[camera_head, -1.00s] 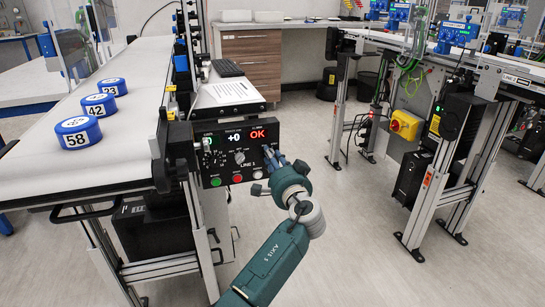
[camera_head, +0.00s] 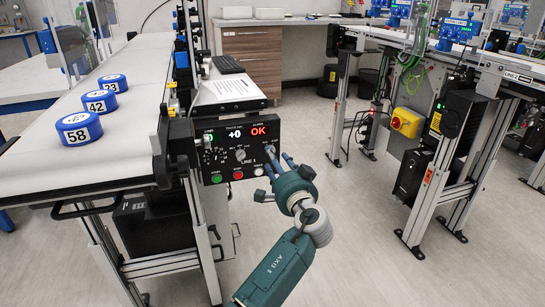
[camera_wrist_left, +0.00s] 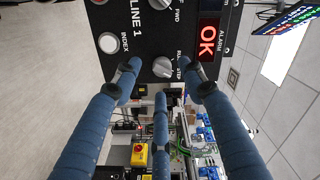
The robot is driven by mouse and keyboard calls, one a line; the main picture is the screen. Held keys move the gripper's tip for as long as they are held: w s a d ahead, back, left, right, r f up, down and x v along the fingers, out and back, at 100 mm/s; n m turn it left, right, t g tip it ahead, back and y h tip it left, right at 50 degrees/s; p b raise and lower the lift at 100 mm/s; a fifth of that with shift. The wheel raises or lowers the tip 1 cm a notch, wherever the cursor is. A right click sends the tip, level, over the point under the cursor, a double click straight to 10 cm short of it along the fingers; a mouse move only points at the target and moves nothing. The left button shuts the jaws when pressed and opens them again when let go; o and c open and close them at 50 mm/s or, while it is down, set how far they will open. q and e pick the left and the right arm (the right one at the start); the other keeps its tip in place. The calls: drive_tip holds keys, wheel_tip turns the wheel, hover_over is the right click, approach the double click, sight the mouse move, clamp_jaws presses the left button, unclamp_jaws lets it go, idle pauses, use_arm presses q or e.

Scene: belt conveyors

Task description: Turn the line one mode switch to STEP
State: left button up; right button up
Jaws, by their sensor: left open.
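The black line one control panel (camera_head: 225,165) stands at the end of the left conveyor. Its mode switch, a grey knob (camera_wrist_left: 163,67) beside the words RUN and STEP, shows in the left wrist view. Which word the knob points at is too small to tell. My left gripper (camera_head: 277,154) is open in front of the panel's right part. In the left wrist view, my left gripper (camera_wrist_left: 160,74) has its blue fingers spread on both sides of the knob, with one finger below it. Contact cannot be told. In the head view the fingers hide the switch.
A second grey knob (camera_head: 240,155), a green button (camera_head: 216,179), a red button (camera_head: 238,175) and a white INDEX button (camera_wrist_left: 109,43) are close by. The red alarm display reads OK (camera_head: 259,131). Numbered blue pucks (camera_head: 79,129) lie on the belt.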

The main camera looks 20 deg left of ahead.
use_arm(q)
drive_tip(key=v, duration=0.4)
drive_tip(key=shift+s, duration=0.15)
